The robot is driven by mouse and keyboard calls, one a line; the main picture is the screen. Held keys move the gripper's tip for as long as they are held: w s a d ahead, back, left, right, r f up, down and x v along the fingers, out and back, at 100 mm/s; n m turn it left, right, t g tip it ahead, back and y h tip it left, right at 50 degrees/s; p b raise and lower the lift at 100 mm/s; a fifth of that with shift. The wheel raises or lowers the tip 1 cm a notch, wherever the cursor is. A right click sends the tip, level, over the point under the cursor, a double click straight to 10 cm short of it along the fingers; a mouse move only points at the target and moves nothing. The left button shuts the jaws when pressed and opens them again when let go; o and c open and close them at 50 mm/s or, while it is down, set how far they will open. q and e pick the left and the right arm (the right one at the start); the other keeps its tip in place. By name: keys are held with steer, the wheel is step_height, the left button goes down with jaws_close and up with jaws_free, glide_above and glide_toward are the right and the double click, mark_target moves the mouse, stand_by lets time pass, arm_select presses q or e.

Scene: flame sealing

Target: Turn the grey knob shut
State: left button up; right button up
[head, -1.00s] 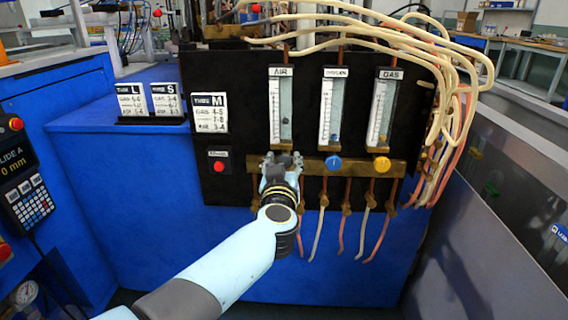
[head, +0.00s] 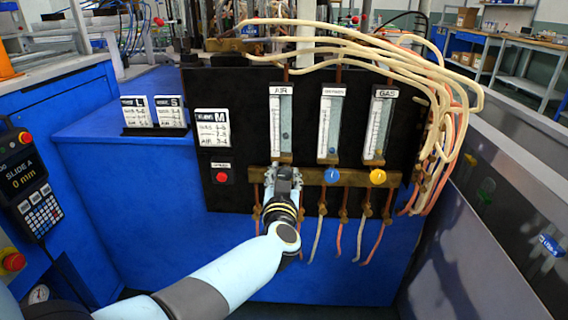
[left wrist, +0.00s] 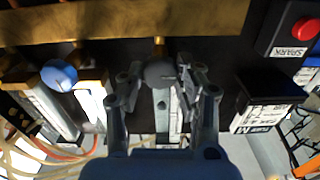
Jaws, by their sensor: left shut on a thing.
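The grey knob (left wrist: 160,73) is round and sits on the brass bar at the foot of the AIR meter. In the left wrist view it lies between the fingers of my left gripper (left wrist: 158,78), which is shut on it. In the head view my left gripper (head: 284,174) is at the left part of the brass bar (head: 310,177), below the AIR meter (head: 281,119), and hides the knob. The knob's exact turn angle cannot be told. My right gripper is not in view.
A blue knob (head: 332,175) and a yellow knob (head: 377,177) sit to the right on the same bar. A red button (head: 222,177) is to the left on the black panel. Hoses (head: 344,237) hang below the bar. Cream tubes (head: 440,75) loop at upper right.

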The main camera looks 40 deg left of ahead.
arm_select(q)
steer(key=m+p, duration=0.3)
steer(key=shift+r+m+p, duration=0.2)
steer(key=shift+m+p, duration=0.2)
steer(key=m+p, duration=0.2)
steer(key=m, duration=0.1)
steer(key=shift+w+d+f, duration=0.1)
steer(key=m+p, duration=0.1)
steer(key=m, duration=0.4)
steer(key=shift+f+p, duration=0.2)
steer(key=shift+p, duration=0.15)
steer(key=m, duration=0.4)
steer(key=shift+f, duration=0.1)
steer(key=shift+m, duration=0.3)
steer(key=o, duration=1.1)
steer(key=shift+o, duration=0.2)
